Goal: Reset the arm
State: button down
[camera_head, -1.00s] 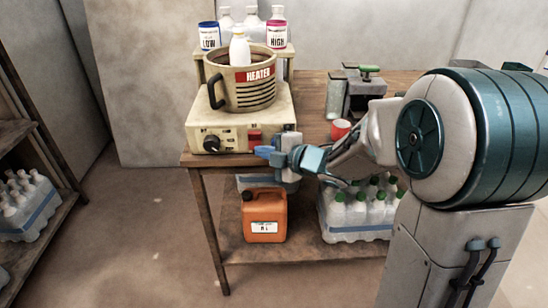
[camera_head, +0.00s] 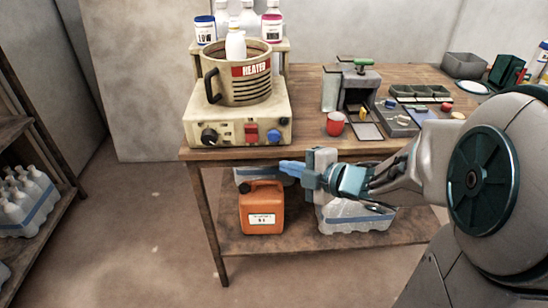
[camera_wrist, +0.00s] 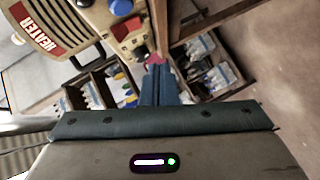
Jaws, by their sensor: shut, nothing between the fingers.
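My gripper (camera_head: 284,168) is in front of the wooden table's (camera_head: 225,154) front edge, just below the tabletop, with its fingers pointing left. Its blue fingers are together and empty, and they also show in the wrist view (camera_wrist: 160,85). The arm reaches in from the right of the head view. The heater unit (camera_head: 196,137) stands on the table, above and left of the gripper. A cream pot labelled HEATER (camera_head: 236,88) sits on it with a white bottle (camera_head: 235,45) inside.
An orange canister (camera_head: 262,207) and wrapped bottles (camera_head: 350,226) stand on the table's lower shelf. A red cup (camera_head: 335,124) and a grey device (camera_head: 359,88) stand on the tabletop. A shelf (camera_head: 12,128) is at the left. The floor between is clear.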

jog(key=shift+s+d, duration=0.35)
jog(key=w+d+r+m+t+h+p, duration=0.2)
jog(key=d+r+m+h+p, duration=0.7)
jog(key=d+m+h, duration=0.4)
jog(key=s+a+r+m+g+y+p, duration=0.1)
jog(key=s+a+r+m+g+p, duration=0.1)
jog(key=s, duration=0.6)
jog(key=s+a+r+m+g+y+p, duration=0.1)
jog(key=s+m+g+p, duration=0.3)
jog(key=s+m, duration=0.5)
jog(key=a+r+g, duration=0.1)
jog(key=g, duration=0.1)
jog(key=shift+g+p, duration=0.3)
jog(key=shift+g, duration=0.1)
jog(key=shift+a, duration=0.1)
